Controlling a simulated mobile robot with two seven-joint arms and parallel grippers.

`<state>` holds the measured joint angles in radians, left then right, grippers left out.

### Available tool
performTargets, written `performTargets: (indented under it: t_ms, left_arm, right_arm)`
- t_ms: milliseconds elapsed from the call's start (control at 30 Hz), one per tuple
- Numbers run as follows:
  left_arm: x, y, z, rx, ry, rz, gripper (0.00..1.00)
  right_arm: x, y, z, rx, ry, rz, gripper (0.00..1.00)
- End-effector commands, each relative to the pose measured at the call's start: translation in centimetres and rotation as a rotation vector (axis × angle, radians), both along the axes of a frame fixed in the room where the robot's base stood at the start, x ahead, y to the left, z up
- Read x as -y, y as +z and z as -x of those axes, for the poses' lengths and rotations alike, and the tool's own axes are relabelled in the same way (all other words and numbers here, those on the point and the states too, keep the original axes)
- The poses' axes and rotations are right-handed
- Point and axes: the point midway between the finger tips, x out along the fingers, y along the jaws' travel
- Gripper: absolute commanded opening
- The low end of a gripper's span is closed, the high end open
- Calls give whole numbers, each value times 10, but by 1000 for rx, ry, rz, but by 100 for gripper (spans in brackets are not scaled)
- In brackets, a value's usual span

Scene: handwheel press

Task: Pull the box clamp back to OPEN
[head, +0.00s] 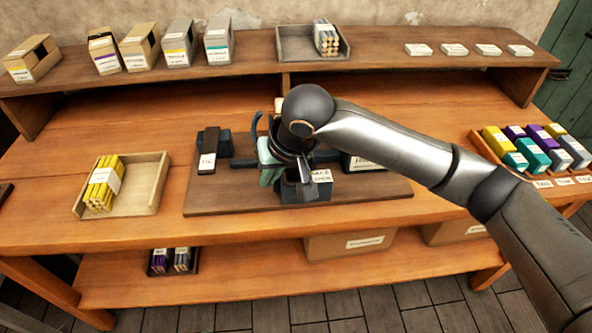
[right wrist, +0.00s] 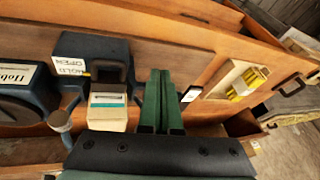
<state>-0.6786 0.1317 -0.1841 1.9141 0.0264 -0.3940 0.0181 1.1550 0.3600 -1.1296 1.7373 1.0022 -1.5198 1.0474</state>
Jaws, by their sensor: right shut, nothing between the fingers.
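The handwheel press (head: 300,190) stands mid-board, largely hidden behind my right arm. Its dark block bears a HOLD OPEN label (head: 321,176), which also shows in the right wrist view (right wrist: 72,68). A small cream box with a teal-striped label (right wrist: 107,108) sits against that block. A round-topped blue-grey post (right wrist: 60,120) stands beside the box; I cannot tell whether it is the clamp's handle. My right gripper (head: 266,177) is pointed down just left of the block. Its green fingers (right wrist: 160,90) are together and empty, beside the box. My left gripper is out of view.
The press board (head: 380,187) lies on the wooden bench. A tray of yellow sticks (head: 150,183) is at left; a rack of coloured boxes (head: 530,150) is at right. The back shelf holds cartons (head: 180,47) and a tray (head: 290,50). The bench front is clear.

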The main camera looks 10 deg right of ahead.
Motion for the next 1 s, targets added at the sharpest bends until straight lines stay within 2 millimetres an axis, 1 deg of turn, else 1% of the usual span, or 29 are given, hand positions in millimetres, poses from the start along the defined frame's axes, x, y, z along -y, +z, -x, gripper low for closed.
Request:
performTargets:
  t_ms: [33, 200, 300, 400, 533, 833, 933, 1000]
  left_arm:
    - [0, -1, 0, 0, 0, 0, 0]
    - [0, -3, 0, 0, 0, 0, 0]
    - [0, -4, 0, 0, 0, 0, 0]
    - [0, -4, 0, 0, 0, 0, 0]
    - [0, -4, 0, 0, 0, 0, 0]
    - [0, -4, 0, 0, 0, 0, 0]
    - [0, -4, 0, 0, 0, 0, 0]
    - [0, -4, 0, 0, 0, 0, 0]
  right_arm:
    - [10, 11, -4, 5, -27, 41, 0]
    - [37, 37, -9, 0, -117, 148, 0]
    - [48, 48, -10, -1, -157, 188, 0]
    - [55, 54, -10, -2, -183, 213, 0]
    - [58, 57, -10, -3, -198, 223, 0]
    - [58, 57, -10, -4, -196, 222, 0]
    - [58, 51, -12, -5, -196, 223, 0]
    - [58, 43, -15, -6, -196, 224, 0]
